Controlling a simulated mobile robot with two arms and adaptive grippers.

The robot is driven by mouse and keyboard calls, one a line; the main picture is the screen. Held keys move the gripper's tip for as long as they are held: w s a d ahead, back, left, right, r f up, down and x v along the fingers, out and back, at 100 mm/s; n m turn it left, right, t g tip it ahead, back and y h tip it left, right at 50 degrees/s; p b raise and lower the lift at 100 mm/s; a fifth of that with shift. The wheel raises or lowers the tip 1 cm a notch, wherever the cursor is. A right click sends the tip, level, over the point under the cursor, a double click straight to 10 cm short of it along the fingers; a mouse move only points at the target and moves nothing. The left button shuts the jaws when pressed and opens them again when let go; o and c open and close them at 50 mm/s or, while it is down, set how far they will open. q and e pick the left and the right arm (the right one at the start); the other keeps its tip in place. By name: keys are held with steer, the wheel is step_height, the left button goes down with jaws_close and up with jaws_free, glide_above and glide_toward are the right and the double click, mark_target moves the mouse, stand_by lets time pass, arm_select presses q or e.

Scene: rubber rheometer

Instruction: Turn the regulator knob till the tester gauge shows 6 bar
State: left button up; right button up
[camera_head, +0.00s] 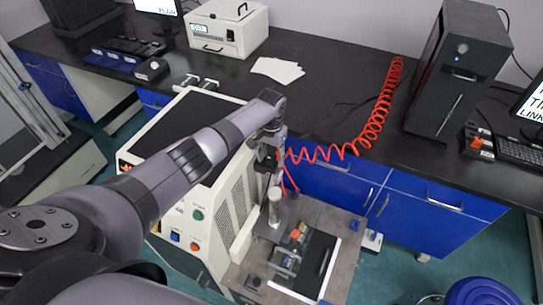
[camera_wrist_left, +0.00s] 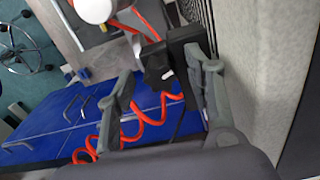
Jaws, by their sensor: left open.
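My left gripper (camera_head: 268,158) points down beside the right side of the cream tester (camera_head: 212,165) in the head view. In the left wrist view its two fingers (camera_wrist_left: 160,88) stand apart. A small black block (camera_wrist_left: 155,62), perhaps the regulator or its knob, shows between and beyond the fingers; I cannot tell whether they touch it. The tester gauge and its reading cannot be made out. My right gripper is not in view.
A red coiled hose (camera_head: 372,122) runs from the bench to the tester, passing close to the gripper; it also shows in the left wrist view (camera_wrist_left: 150,120). A pale cylinder (camera_head: 275,205) stands just below the gripper. Blue drawers (camera_head: 430,205) lie to the right.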

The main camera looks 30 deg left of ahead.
mark_target(272, 158)
arm_select(q)
steer(key=shift+r, duration=0.1)
step_height(272, 158, up, 12)
stand_by(0.4)
stand_by(1.1)
step_height(272, 158, down, 13)
steer(key=n+b, duration=0.4)
steer(key=n, duration=0.1)
steer(key=shift+b, duration=0.35)
stand_by(0.4)
steer(key=shift+c, duration=0.2)
